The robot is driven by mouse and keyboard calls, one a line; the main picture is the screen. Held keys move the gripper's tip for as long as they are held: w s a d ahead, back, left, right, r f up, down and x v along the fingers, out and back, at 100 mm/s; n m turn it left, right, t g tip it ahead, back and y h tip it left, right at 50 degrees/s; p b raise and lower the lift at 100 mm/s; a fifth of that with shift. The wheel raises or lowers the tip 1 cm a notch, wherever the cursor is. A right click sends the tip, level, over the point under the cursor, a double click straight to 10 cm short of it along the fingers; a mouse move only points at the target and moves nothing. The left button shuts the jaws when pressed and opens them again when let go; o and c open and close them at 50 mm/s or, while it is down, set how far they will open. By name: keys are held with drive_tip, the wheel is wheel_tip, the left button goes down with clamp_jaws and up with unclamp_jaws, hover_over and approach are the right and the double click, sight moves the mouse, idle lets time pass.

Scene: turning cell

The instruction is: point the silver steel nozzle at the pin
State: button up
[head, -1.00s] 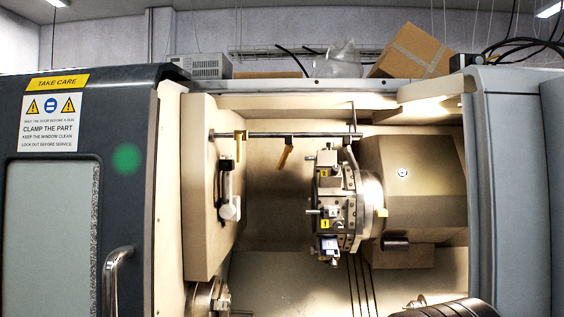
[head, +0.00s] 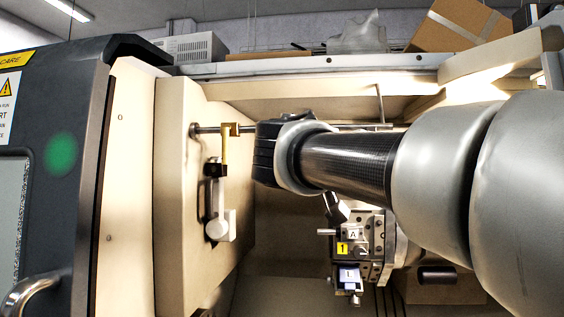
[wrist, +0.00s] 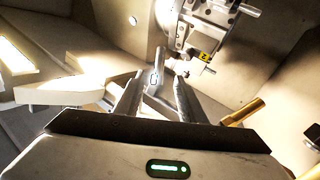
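In the wrist view my gripper (wrist: 158,78) is open, its two fingers apart. A silver-grey piece, seemingly the steel nozzle (wrist: 156,84), shows between the fingers; I cannot tell whether either touches it. In the head view my arm hides the gripper and most of the rail where the nozzle hangs. Short pins stick out of the tool turret (wrist: 193,30). One pin (head: 326,232) points left beside the yellow 1 label in the head view. Another light pin (wrist: 207,70) is near the yellow 2 label in the wrist view, beyond the right fingertip.
A brass nozzle (head: 230,150) hangs at the rail's left end, beside a white-handled fitting (head: 217,226) on the cream wall. Another brass nozzle (wrist: 245,112) is right of my fingers. The dark door (head: 50,215) stands left of the opening.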

drive_tip(key=p+x, duration=0.3)
drive_tip(key=x, duration=1)
drive_tip(key=shift+w+d+p, duration=0.25)
drive_tip(key=shift+p, duration=0.15)
drive_tip(key=shift+c, duration=0.2)
clamp_jaws()
